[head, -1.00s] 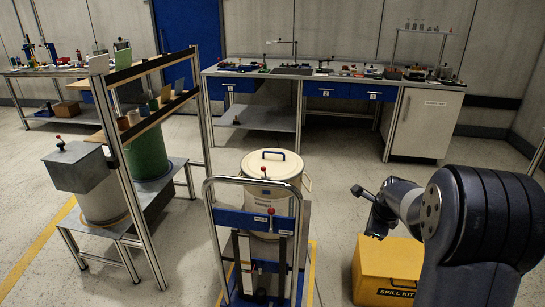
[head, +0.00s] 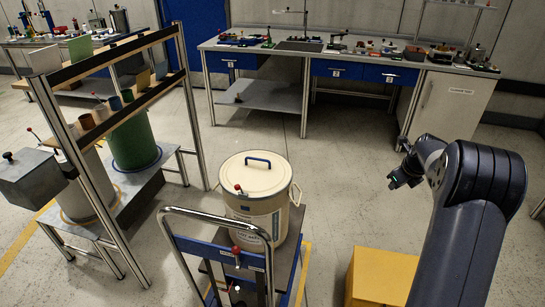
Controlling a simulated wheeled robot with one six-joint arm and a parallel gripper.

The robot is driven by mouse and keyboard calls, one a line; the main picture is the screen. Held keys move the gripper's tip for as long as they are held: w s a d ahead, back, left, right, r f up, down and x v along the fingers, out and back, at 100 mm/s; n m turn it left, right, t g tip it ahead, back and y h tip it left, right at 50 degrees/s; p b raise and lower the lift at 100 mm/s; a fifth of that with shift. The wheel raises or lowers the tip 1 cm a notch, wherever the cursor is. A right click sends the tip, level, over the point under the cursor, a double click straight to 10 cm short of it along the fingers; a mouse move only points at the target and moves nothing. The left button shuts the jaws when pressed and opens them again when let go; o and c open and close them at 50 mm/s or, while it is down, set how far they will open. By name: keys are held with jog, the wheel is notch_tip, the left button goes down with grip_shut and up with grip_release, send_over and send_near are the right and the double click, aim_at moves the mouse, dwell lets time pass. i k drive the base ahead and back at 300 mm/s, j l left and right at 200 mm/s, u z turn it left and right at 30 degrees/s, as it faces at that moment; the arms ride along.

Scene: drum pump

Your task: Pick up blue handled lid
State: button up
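The cream lid (head: 255,174) with a blue arched handle (head: 258,160) sits on top of a cream drum (head: 262,213). The drum stands upright on a trolley near the middle of the head view, and the whole handle shows. My gripper (head: 397,181) hangs in the air to the right of the lid, well apart from it. It is small and dark in this view, so I cannot tell whether its fingers are open or shut. No held object shows at it.
The trolley's metal push bar (head: 213,218) rises in front of the drum. A yellow spill kit box (head: 383,276) stands at the right, below my arm. A shelf frame (head: 185,100) with a green drum (head: 132,138) stands left. A workbench (head: 268,50) runs along the back; floor between is clear.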

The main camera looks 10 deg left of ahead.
aim_at(263, 175)
jog(key=i+l+u, duration=0.85)
jog(key=u, duration=0.8)
